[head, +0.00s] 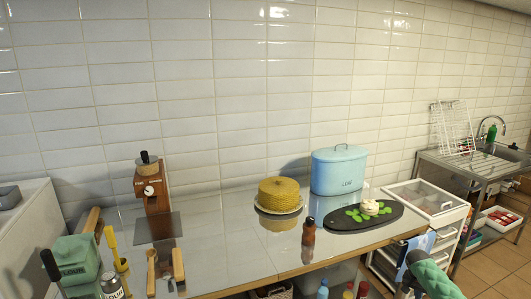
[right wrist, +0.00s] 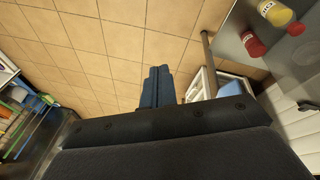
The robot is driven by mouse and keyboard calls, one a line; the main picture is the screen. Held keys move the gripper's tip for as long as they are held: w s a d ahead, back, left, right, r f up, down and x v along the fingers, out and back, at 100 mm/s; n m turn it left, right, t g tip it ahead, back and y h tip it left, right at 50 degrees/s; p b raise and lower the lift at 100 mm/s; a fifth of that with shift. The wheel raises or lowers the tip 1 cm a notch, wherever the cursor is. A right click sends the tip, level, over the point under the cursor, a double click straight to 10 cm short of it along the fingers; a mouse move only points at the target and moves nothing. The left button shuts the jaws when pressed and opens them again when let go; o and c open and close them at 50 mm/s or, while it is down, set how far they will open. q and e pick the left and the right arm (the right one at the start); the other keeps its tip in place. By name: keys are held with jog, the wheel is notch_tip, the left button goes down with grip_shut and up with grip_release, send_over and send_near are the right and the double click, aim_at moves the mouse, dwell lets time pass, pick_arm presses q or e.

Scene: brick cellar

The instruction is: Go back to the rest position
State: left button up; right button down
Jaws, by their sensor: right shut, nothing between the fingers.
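My right gripper (right wrist: 158,85) shows in the right wrist view, its two dark blue fingers pressed together with nothing between them. It is above the tiled floor (right wrist: 90,55), apart from the furniture around it. My left gripper is in neither view.
The counter (head: 225,245) holds a yellow cake (head: 280,190), a blue bin (head: 338,170), a dark platter (head: 340,223), a brown bottle (head: 308,238) and a coffee grinder (head: 150,190). A white drawer unit (head: 432,197) and metal sink stand (head: 470,165) are right. A green rounded thing (head: 435,276) is lower right.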

jog(key=s+a+f+n+t+h, duration=0.15)
jog(key=s+f+n, duration=0.55)
jog(key=s+f, duration=1.6)
jog(key=s+a+f+n, duration=0.2)
jog(key=s+n, duration=0.2)
jog(key=s, duration=1)
jog(key=s+a+f+n, duration=0.2)
jog(key=s+f+n, duration=0.1)
jog(key=s, duration=1.2)
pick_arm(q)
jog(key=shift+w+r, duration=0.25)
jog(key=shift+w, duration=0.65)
pick_arm(e)
jog(key=s+a+f+m+y, duration=0.1)
jog(key=a+f+y, duration=0.1)
jog(key=a, duration=1.7)
jog(key=s+a+f+m+y, duration=0.1)
jog(key=s+a+f+y, duration=0.1)
jog(key=a, duration=1.7)
jog(key=shift+f+m+y, duration=0.3)
jog(key=shift+f+y, duration=0.35)
jog(key=shift+f, duration=0.4)
